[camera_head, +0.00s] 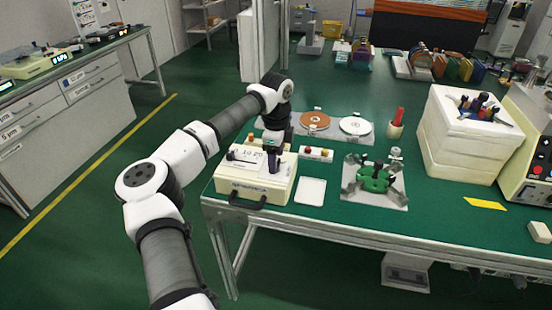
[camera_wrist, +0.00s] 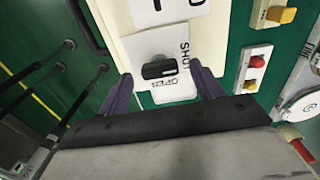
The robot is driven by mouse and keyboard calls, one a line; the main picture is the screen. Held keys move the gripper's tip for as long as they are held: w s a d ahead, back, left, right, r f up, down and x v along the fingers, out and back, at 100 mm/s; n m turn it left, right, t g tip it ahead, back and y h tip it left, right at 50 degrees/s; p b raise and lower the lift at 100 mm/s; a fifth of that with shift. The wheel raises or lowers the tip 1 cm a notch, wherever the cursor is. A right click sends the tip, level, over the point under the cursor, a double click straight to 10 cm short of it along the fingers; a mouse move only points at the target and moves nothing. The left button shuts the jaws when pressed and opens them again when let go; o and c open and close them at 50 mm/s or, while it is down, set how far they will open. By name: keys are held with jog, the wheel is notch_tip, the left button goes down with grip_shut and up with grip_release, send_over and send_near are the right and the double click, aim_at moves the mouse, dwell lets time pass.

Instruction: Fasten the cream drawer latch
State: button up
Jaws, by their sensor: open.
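The cream drawer unit (camera_head: 254,182) stands at the near left corner of the green bench, its dark pull handle (camera_head: 262,203) facing front. On its top, in the wrist view, a white label plate (camera_wrist: 155,45) carries the words SHUT and OPEN. The black latch knob (camera_wrist: 159,68) stands on this plate, beside the word OPEN. My gripper (camera_wrist: 162,72) is open above the unit, one purple finger on each side of the knob with gaps showing. Contact and exact height cannot be told. In the head view my wrist hides part of the unit's top.
A small box with red and yellow buttons (camera_head: 316,153) and a white pad (camera_head: 311,191) lie right of the unit. A green fixture (camera_head: 375,178), two discs on a plate, a red-handled tool (camera_head: 397,122) and a white foam block (camera_head: 468,150) stand farther along.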

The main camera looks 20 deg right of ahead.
notch_tip(320, 180, up, 13)
jog(key=b, duration=0.2)
dwell(0.4)
